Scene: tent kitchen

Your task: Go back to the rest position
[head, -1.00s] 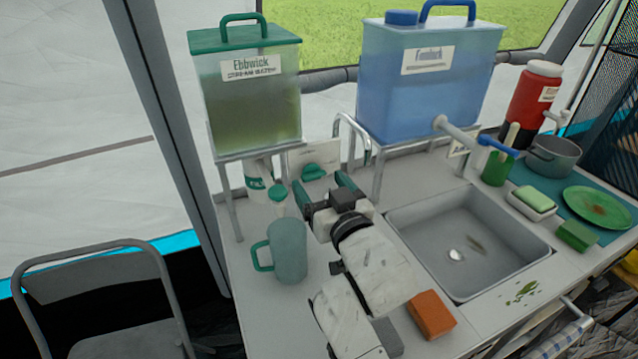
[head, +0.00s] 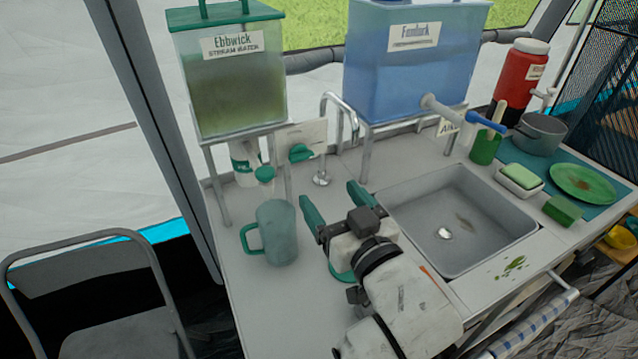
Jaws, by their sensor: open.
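My gripper (head: 336,203) is open, with two green fingers spread apart and nothing between them. It is above the counter (head: 237,303), to the right of the teal mug (head: 277,235) and left of the sink (head: 455,262). It is apart from the mug. The mug stands upright with its handle to the left. My arm hides part of the counter in front of the sink.
A blue tank (head: 410,75) stands on a rack behind the sink, its spout (head: 455,112) reaching forward. A curved metal faucet (head: 322,150) rises between the tanks. A teal-rimmed item (head: 341,273) and an orange block (head: 427,272) are mostly hidden by my arm. A chair (head: 110,310) stands left.

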